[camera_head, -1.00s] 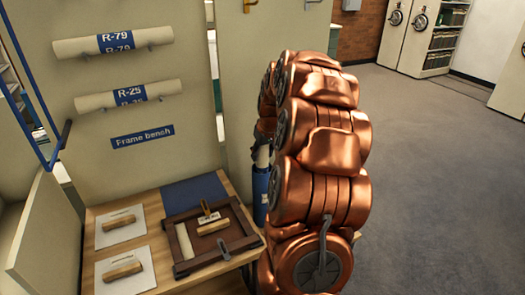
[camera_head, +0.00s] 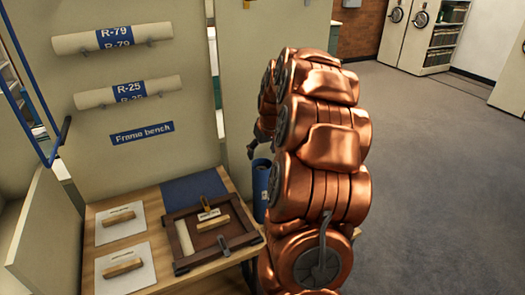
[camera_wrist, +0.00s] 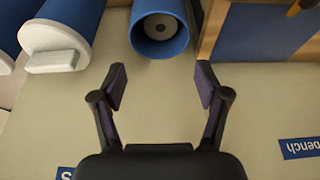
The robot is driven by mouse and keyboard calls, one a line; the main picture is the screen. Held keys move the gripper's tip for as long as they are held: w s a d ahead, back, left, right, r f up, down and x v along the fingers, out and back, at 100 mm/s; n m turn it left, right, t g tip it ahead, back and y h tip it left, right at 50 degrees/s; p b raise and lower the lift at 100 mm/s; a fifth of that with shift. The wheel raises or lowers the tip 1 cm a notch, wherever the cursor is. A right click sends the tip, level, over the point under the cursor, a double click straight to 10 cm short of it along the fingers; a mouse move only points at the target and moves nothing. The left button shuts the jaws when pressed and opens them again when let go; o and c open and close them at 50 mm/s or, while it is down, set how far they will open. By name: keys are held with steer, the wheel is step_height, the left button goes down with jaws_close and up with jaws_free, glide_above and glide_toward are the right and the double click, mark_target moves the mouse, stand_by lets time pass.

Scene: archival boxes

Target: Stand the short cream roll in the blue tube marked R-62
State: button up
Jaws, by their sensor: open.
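The blue tube (camera_head: 261,188) stands upright beside the bench, partly hidden by my copper arm. No R-62 mark is readable on it. In the wrist view I look into the mouth of the blue tube (camera_wrist: 137,42). A pale round end with a dark centre, apparently the short cream roll (camera_wrist: 150,25), shows inside the tube, below its rim. My gripper (camera_wrist: 161,88) is open and empty, its fingers apart and clear of the tube. In the head view only a dark bit of my gripper (camera_head: 252,149) shows, above the tube's mouth.
The wooden bench (camera_head: 238,257) holds a dark frame (camera_head: 180,262) with a cream strip (camera_head: 184,240) and two white sheets (camera_head: 108,229) with wooden-handled tools. Rolls marked R-79 (camera_head: 75,44) and R-25 (camera_head: 97,98) hang on the panel. Open floor (camera_head: 430,170) lies right.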

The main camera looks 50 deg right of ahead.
steer(key=shift+r, duration=0.1)
steer(key=v, duration=1.1)
steer(key=shift+s+r, duration=0.15)
steer(key=shift+r, duration=0.25)
steer(key=shift+a, duration=0.1)
stand_by(0.4)
